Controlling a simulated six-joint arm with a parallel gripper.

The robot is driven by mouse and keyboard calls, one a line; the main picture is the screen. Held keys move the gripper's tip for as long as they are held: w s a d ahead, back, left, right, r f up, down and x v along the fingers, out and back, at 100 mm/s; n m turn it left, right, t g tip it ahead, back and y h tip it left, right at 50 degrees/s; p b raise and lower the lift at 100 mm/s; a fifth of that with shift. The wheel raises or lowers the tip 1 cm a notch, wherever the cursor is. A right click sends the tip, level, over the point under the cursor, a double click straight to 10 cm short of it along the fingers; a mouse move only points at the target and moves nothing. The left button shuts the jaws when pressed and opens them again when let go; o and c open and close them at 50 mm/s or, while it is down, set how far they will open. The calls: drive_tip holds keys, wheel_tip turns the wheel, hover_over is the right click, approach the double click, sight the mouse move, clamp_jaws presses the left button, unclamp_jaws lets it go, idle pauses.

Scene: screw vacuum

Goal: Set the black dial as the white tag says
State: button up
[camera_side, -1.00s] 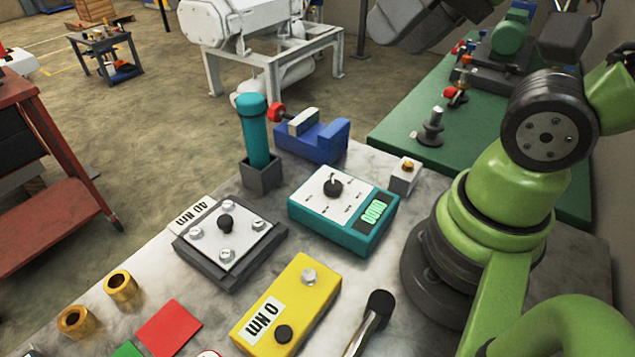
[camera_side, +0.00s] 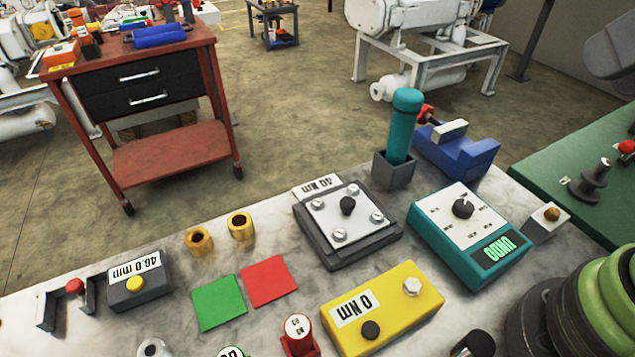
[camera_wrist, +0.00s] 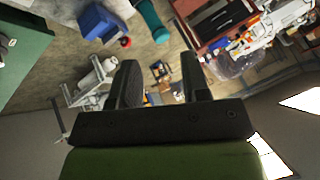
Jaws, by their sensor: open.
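A black dial (camera_side: 463,209) sits on the white face of a teal box (camera_side: 462,270) in the side view; small markings surround it, too small to read. A green display on the box's front is hard to read. A white tag (camera_side: 317,187) reading 40 Nm, upside down, lies at the far edge of a grey block (camera_side: 318,242) whose silver plate holds several bolts and a black knob (camera_side: 348,205). My gripper (camera_wrist: 162,78) shows in the wrist view, open and empty, with the bench fixtures far off beyond it.
A yellow box (camera_side: 408,310) has a 0 Nm label and a black knob. A teal cylinder (camera_side: 402,125) stands in a grey holder beside a blue vise (camera_side: 456,153). Red and green squares, brass rings and a 46.0 mm gauge (camera_side: 138,283) lie left. A red cart stands behind.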

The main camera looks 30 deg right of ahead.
drive_tip(key=shift+o, duration=0.4)
drive_tip(key=shift+o, duration=1.1)
drive_tip(key=n+g+h, duration=0.2)
drive_tip(key=n+g, duration=0.5)
drive_tip(key=n, duration=1.8)
hover_over(465, 206)
wheel_tip(465, 206, down, 16)
drive_tip(key=shift+f+n, duration=0.5)
drive_tip(key=shift+f, duration=0.2)
wheel_tip(465, 206, down, 9)
drive_tip(key=shift+f, duration=0.1)
